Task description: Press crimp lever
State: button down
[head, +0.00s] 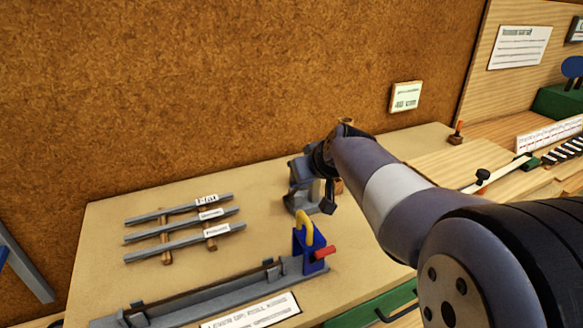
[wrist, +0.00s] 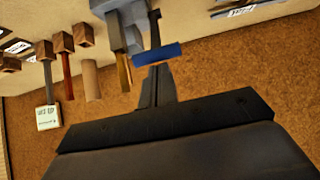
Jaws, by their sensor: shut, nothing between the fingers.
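A grey bench device (head: 300,188) stands at the back of the tan table, below the end of my arm. Its grey body also shows at the top of the wrist view (wrist: 112,8). In the wrist view a blue bar (wrist: 158,55) crosses my dark gripper (wrist: 154,22), which is shut and empty beside the grey device. I cannot tell whether the gripper touches the bar or the device, or which part is the crimp lever. A blue block (head: 308,251) with a yellow loop and red handle stands nearer.
A grey channel (head: 180,312) runs along the table's front. Labelled grey strips (head: 180,228) rest on wooden supports at left. Wooden-handled tools (wrist: 66,68) stand in a row beside the device. A brown wall (head: 230,80) with a small card (head: 406,97) closes off the back.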

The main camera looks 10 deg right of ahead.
jog(key=shift+t, duration=0.8)
jog(key=s+f+b, duration=0.1)
jog(key=b, duration=0.3)
jog(key=s+f+b, duration=0.2)
jog(key=b, duration=0.2)
jog(key=shift+d, duration=0.3)
jog(key=shift+s+b, duration=0.15)
jog(key=shift+b, duration=0.35)
jog(key=w+r+p+v, duration=0.1)
jog(key=r+p+v, duration=0.1)
jog(key=v, duration=0.9)
jog(key=shift+p, duration=0.65)
jog(key=shift+w, duration=0.15)
